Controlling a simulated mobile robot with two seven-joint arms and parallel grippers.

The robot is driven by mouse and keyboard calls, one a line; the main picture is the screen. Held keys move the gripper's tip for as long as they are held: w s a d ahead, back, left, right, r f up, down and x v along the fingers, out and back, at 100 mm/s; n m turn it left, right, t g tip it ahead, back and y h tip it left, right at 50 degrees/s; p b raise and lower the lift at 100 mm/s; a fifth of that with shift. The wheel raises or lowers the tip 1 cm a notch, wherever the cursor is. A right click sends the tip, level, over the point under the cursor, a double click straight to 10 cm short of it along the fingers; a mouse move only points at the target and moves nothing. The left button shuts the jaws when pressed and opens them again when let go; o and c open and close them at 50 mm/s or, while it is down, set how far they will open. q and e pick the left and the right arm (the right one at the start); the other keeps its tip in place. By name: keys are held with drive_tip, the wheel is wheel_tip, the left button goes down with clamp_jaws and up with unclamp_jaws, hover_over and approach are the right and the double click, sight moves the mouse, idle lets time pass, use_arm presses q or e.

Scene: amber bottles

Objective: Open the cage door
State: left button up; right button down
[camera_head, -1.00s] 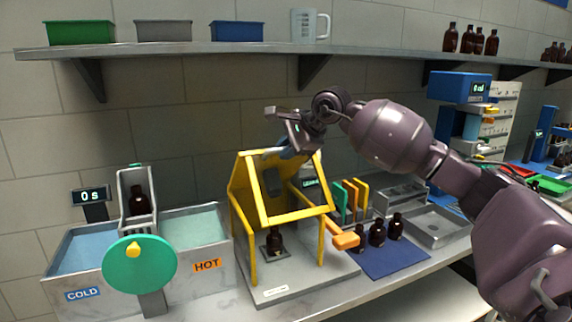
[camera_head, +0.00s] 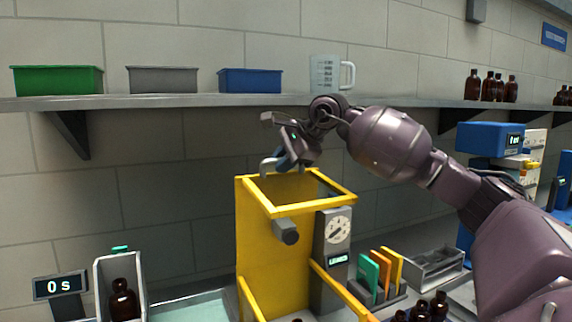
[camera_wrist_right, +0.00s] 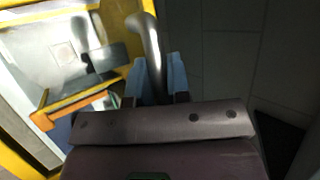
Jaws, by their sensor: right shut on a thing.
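The cage (camera_head: 262,262) is a yellow box in the middle of the head view. Its yellow-framed door (camera_head: 318,205) is tilted up, close to level across the top of the cage. My right gripper (camera_head: 283,162) is above the back of the door frame, shut on the grey curved door handle (camera_head: 267,168). In the right wrist view, the blue fingertips (camera_wrist_right: 156,78) hold the handle (camera_wrist_right: 150,38) beside the yellow frame. The cage's lower part is cut off by the head view's bottom edge. My left gripper is not in view.
A grey dial unit (camera_head: 333,240) stands in the cage's right part. A shelf (camera_head: 200,103) with bins and a measuring jug (camera_head: 327,74) runs just above my right gripper. Coloured racked plates (camera_head: 378,270) and amber bottles (camera_head: 430,306) stand to the right.

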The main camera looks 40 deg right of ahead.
drive_tip(key=shift+g, duration=0.7)
drive_tip(key=shift+w+d+r+p, duration=0.15)
drive_tip(key=shift+w+p, duration=0.1)
drive_tip(key=shift+w, duration=0.45)
drive_tip(key=shift+w+d+r+p, duration=0.1)
drive_tip(key=shift+w+d+p, duration=0.1)
drive_tip(key=shift+w, duration=0.45)
drive_tip(key=shift+w+d+r+p, duration=0.15)
drive_tip(key=shift+w+p, duration=0.1)
drive_tip(key=shift+w, duration=0.45)
drive_tip(key=shift+f, duration=0.1)
drive_tip(key=c, duration=1.1)
unclamp_jaws()
drive_tip(key=b+v, duration=0.1)
drive_tip(key=v, duration=1)
drive_tip(key=shift+d+b, duration=0.15)
drive_tip(key=shift+b, duration=0.25)
drive_tip(key=shift+f, duration=0.15)
